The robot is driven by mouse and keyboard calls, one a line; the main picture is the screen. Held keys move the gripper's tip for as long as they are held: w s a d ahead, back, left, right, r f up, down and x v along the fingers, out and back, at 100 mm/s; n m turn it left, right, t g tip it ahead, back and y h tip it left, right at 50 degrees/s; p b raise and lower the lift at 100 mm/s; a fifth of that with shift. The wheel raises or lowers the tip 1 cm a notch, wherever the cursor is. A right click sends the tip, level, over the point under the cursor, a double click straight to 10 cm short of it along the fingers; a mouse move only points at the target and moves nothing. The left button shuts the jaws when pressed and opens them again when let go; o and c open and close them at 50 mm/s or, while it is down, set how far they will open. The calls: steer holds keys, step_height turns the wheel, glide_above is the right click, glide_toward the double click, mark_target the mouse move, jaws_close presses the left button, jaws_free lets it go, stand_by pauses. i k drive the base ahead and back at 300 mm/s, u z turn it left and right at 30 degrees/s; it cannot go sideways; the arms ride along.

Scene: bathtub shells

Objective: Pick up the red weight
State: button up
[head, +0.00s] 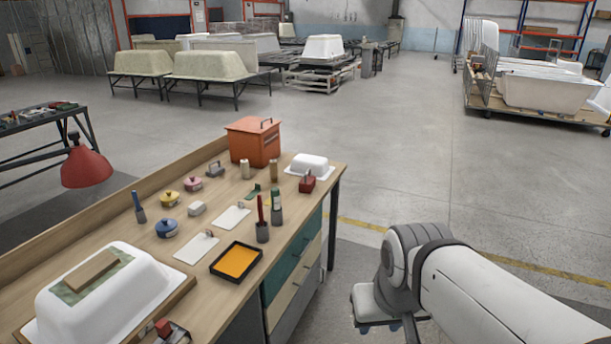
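The red weight (307,184) is a small dark red block with a handle on top. It stands upright near the right edge of the wooden workbench (215,272), just in front of a small white tub shell (310,166). My arm comes in from the lower right, over the floor to the right of the bench. My gripper (388,326) points down at the bottom of the picture, partly hidden and cut off. It is well apart from the red weight, and whether its fingers are open or shut does not show.
An orange box (254,141) stands behind the weight. A grey weight (215,169), a red-handled tool in a dark cup (262,231), small pots and a black tray with orange content (236,262) share the bench. A large white shell (100,300) fills the near left.

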mark_target(307, 182)
steer(key=u, duration=0.25)
steer(key=i, duration=0.8)
steer(key=z, duration=0.1)
steer(key=k, duration=0.55)
steer(key=z, duration=0.75)
steer(key=i, duration=1.3)
steer(key=z, duration=0.3)
